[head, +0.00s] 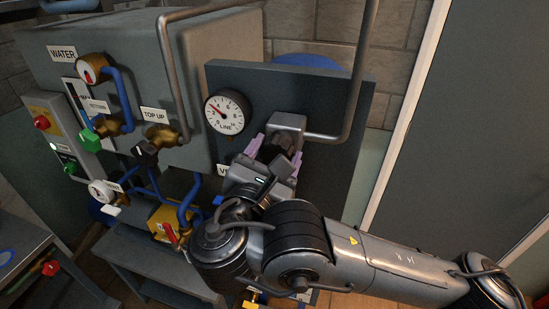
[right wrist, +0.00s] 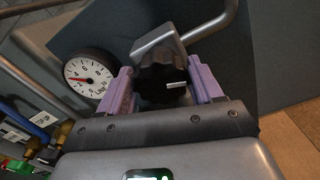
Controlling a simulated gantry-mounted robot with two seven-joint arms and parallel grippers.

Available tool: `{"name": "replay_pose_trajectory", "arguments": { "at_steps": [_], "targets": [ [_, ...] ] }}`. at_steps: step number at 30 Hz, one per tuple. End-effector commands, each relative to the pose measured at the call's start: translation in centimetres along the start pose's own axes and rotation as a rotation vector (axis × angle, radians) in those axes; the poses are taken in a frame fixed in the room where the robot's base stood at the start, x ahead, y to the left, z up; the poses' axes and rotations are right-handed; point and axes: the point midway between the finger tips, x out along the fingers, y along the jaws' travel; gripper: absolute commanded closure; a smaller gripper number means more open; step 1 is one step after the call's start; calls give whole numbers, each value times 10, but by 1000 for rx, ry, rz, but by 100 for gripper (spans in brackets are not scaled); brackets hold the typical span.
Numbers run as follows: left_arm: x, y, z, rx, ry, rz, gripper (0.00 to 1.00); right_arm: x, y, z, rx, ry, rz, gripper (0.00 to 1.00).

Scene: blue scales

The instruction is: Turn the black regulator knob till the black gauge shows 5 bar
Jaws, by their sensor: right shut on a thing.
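The black regulator knob (right wrist: 165,88) has a white mark on its face and sits on a grey regulator body (right wrist: 158,47). My right gripper (head: 268,150) has its purple fingers on either side of the knob and is shut on it. In the head view, the knob is partly hidden by the gripper. The black-rimmed gauge (head: 227,112), marked LINE, is on the dark panel left of the knob; it also shows in the right wrist view (right wrist: 88,78). Its red needle points up and left in the head view, on the low side of the dial; the exact value is too small to read. My left gripper is not in view.
A grey pipe (head: 335,136) runs from the regulator and rises right of it. The dark panel (head: 330,180) is behind. A grey box at left carries the WATER gauge (head: 92,68) and TOP UP valve (head: 155,138). Blue hoses run below.

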Motion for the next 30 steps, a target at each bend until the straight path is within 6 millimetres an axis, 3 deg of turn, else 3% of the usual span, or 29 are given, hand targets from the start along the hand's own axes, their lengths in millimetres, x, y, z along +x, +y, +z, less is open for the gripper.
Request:
{"name": "replay_pose_trajectory", "arguments": {
  "at_steps": [15, 30],
  "targets": [
    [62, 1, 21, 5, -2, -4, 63, 0, -4, -6, 414, -2, 0, 65],
    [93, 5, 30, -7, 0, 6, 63, 0, -4, -3, 690, -1, 0, 65]
  ]
}}
